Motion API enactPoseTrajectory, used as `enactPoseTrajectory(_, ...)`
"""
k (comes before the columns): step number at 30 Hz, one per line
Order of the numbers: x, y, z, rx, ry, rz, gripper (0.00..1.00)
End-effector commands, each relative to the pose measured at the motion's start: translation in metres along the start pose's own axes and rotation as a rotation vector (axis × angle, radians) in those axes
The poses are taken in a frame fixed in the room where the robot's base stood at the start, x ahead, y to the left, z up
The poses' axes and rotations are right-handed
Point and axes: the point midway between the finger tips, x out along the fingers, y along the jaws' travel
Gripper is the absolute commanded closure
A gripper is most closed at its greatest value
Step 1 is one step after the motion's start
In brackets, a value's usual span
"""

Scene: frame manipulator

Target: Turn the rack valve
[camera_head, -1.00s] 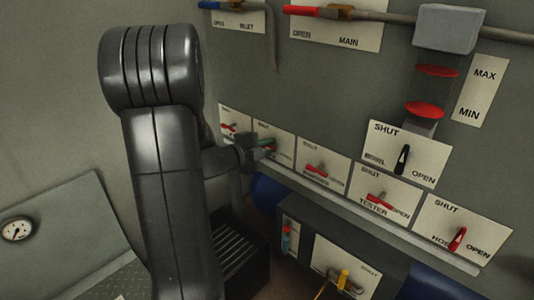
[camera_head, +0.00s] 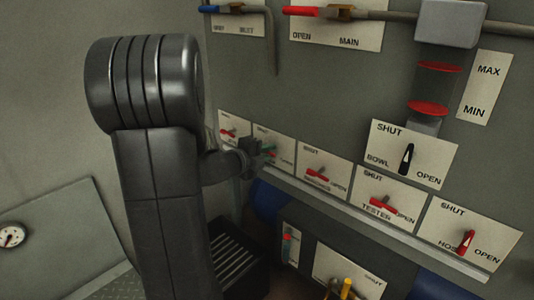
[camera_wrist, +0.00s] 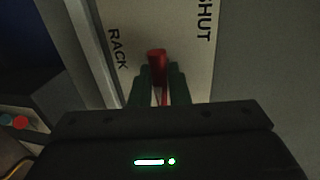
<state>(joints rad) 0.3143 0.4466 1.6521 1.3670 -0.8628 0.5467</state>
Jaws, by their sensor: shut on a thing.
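The rack valve is a red handle (camera_wrist: 157,66) on a pale plate marked RACK and SHUT (camera_wrist: 178,30) in the wrist view. My gripper (camera_wrist: 159,78) is shut on this handle, one dark green finger on each side. The handle's end shows between the fingertips, and SHUT stands to its right, RACK to its left. In the head view my gripper (camera_head: 268,153) is at the second plate from the left (camera_head: 285,140) in the row. It hides most of that valve's handle there.
Neighbouring red-handled valves stand close by, on the leftmost plate (camera_head: 229,132), the third plate (camera_head: 317,174), the TESTER plate (camera_head: 380,203) and the HOSE plate (camera_head: 466,242). A grey ledge (camera_head: 350,218) runs below the row. A black-handled BOWL valve (camera_head: 406,158) is above.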

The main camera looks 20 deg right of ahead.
Motion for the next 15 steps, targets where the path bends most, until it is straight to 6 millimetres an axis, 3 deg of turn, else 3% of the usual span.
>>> enactPoseTrajectory(2, -0.0003, 0.0017, -0.0004, 0.000, 0.001, 0.003, 1.00)
enactPoseTrajectory(3, -0.0003, 0.0018, -0.0003, 0.000, 0.001, 0.003, 0.81)
enactPoseTrajectory(15, -0.0079, -0.0003, 0.0009, -0.001, -0.002, 0.001, 0.80)
